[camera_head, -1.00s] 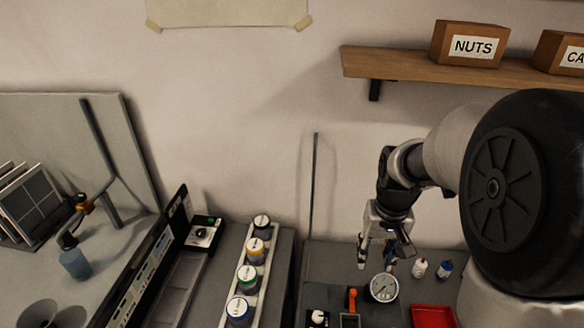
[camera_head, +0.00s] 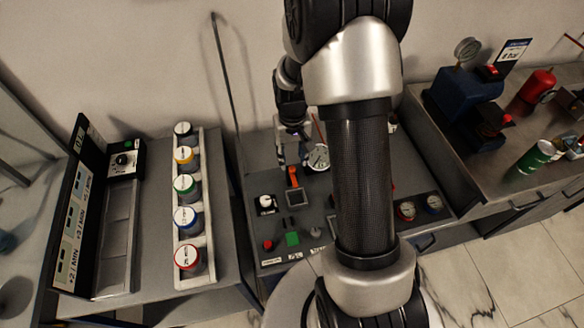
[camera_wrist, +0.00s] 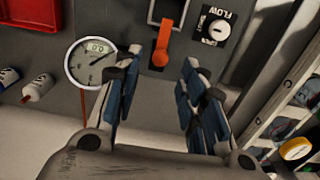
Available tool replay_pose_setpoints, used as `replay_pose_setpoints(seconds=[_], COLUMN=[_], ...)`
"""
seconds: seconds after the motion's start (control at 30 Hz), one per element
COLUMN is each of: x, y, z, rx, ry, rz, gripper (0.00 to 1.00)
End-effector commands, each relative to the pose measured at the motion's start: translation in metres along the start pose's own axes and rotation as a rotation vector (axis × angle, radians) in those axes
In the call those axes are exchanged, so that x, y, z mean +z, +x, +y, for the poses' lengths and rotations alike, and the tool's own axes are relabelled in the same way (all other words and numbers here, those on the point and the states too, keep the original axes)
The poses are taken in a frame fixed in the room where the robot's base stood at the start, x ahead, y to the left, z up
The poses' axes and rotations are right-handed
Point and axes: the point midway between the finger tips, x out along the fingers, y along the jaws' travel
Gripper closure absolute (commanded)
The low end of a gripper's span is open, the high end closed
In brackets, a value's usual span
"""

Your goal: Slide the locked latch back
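An orange lever (camera_head: 292,176) stands at a grey square frame (camera_head: 297,198) on the dark panel (camera_head: 330,208). In the wrist view the lever (camera_wrist: 162,48) hangs below the frame (camera_wrist: 167,12), just beyond my fingertips. No part is labelled as a latch, so I cannot tell for sure that this lever is the latch. My gripper (camera_head: 293,151) is above the back of the panel. In the wrist view my gripper (camera_wrist: 162,70) has its blue-padded fingers apart, with nothing between them. The lever appears apart from both fingers.
A round gauge (camera_wrist: 91,62) is beside my left finger in the wrist view. A FLOW knob (camera_wrist: 215,29) is right of the lever. Red (camera_head: 268,244) and green (camera_head: 292,239) buttons are near the panel's front. A rack of lidded jars (camera_head: 205,220) stands left. My arm hides part of the panel.

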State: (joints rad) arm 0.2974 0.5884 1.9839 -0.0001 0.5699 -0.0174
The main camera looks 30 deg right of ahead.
Motion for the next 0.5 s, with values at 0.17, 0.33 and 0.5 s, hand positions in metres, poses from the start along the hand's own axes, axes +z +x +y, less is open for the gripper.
replay_pose_setpoints(seconds=[0.17, 0.33, 0.5], x=[0.000, 0.000, 0.000], y=[0.033, 0.045, 0.047], z=[0.000, 0.000, 0.000], rx=[0.000, 0.000, 0.000], ry=[0.000, 0.000, 0.000], rz=[-0.001, 0.000, 0.001], gripper=[0.62, 0.62, 0.62])
